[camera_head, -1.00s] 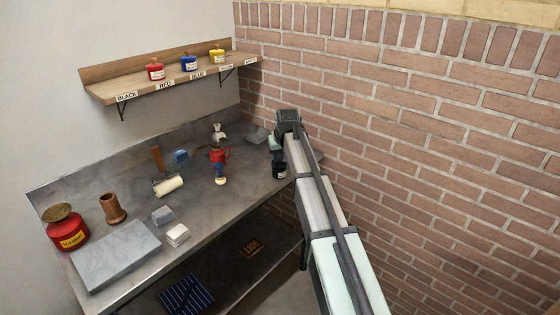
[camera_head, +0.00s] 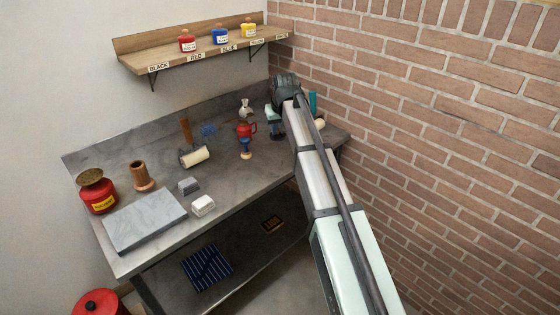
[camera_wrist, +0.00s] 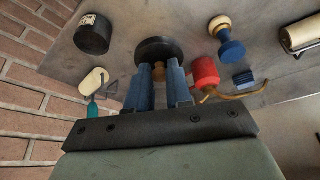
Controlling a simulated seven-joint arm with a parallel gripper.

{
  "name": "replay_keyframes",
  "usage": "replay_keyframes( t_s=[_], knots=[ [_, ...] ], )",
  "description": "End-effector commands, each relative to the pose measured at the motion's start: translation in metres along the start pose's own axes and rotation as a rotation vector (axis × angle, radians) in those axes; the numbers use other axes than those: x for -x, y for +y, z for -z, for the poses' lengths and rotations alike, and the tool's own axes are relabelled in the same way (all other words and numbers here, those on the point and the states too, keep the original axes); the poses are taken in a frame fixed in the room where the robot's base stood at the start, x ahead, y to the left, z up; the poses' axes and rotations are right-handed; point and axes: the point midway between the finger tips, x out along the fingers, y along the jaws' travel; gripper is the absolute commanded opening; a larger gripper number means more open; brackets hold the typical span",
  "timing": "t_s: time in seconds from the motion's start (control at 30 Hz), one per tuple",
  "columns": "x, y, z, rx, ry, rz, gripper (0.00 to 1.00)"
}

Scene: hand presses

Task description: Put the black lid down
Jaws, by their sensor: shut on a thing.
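The black lid (camera_wrist: 158,49) is a dark round disc with a small wooden knob (camera_wrist: 159,70). My gripper (camera_wrist: 159,82) has blue fingers closed on the knob in the wrist view. I cannot tell whether the lid touches the bench or hangs just above it. In the head view my gripper (camera_head: 274,118) is over the far right part of the bench, with the lid barely visible under it. An open-looking black jar (camera_wrist: 93,34) with a pale label stands apart from the lid in the wrist view. My arm seems to hide it in the head view.
A red can (camera_head: 246,131) and a blue-and-wood stamp (camera_head: 246,148) stand close to the lid. A teal-handled cream tool (camera_head: 313,103) lies near the brick wall. Red, blue and yellow jars (camera_head: 220,37) stand on the shelf (camera_head: 200,58). A grey slab (camera_head: 145,222) lies front left.

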Motion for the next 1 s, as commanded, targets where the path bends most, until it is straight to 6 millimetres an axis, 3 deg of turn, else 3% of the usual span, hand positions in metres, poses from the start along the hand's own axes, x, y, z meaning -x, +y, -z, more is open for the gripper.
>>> replay_keyframes(
  t_s=[0.1, 0.37, 0.7, 1.0],
  knots=[
    [-0.003, -0.008, -0.021, -0.025, 0.004, -0.020, 0.00],
    [-0.006, -0.003, -0.019, -0.111, 0.020, -0.038, 0.00],
    [-0.050, -0.003, -0.038, -0.117, 0.018, -0.038, 0.00],
    [-0.071, -0.003, -0.047, -0.117, 0.019, -0.038, 0.00]
  ],
)
